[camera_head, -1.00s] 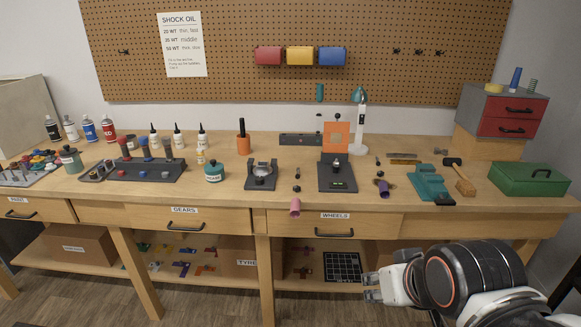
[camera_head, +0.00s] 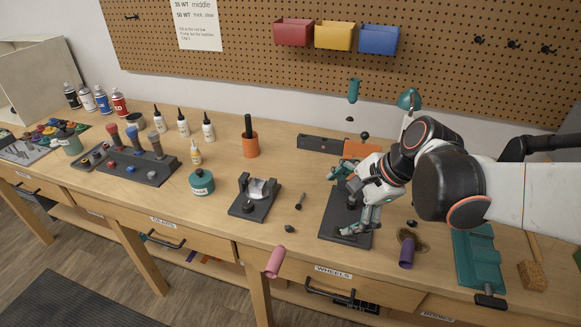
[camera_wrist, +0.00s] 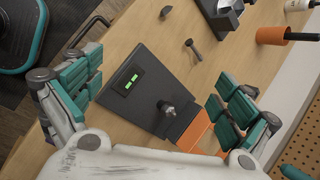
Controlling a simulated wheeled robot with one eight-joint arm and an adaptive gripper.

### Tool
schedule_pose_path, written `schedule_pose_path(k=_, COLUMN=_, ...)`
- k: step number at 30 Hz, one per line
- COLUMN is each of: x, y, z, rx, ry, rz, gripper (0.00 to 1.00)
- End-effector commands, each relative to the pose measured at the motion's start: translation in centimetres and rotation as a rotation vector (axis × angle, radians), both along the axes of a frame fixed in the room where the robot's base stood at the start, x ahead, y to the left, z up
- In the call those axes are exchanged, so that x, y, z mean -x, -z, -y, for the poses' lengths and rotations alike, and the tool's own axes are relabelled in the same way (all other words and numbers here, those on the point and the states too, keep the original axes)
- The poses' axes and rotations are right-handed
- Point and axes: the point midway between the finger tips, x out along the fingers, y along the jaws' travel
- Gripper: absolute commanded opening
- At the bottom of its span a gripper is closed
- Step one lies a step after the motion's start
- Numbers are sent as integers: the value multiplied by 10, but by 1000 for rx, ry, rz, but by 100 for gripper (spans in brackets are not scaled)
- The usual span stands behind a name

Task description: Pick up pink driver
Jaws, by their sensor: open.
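A pink handle (camera_head: 275,262), which looks like the pink driver, sticks out at the front edge of the bench, left of the WHEELS label. Its shaft cannot be made out, and I do not find it in the wrist view. My gripper (camera_head: 352,200) is open above the black stand with the orange back plate, to the right of and farther back than the pink handle. In the wrist view my open gripper (camera_wrist: 160,95) has its green-padded fingers spread on either side of the black base (camera_wrist: 150,90), with nothing held between them.
A purple cylinder (camera_head: 406,252) lies near the front edge on the right, by a teal vise (camera_head: 477,260). A small dark tool (camera_head: 300,199) and dark knob (camera_head: 290,229) lie left of the stand. A grey cradle (camera_head: 254,197) stands beyond them.

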Motion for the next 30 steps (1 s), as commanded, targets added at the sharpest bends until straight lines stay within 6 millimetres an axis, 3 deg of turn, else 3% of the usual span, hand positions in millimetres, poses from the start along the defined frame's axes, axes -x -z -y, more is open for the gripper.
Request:
schedule_pose_path(k=6, x=-38, y=4, z=-12, rx=-246, ry=259, rz=-223, gripper=97)
schedule_pose_path(k=12, x=-53, y=11, z=-18, rx=-371, ry=392, rz=-362, gripper=97)
schedule_pose_path(k=17, x=-58, y=19, z=-23, rx=-403, ry=426, rz=-401, gripper=97)
schedule_pose_path(k=30, x=-73, y=75, z=-67, rx=-403, ry=428, rz=-401, gripper=97)
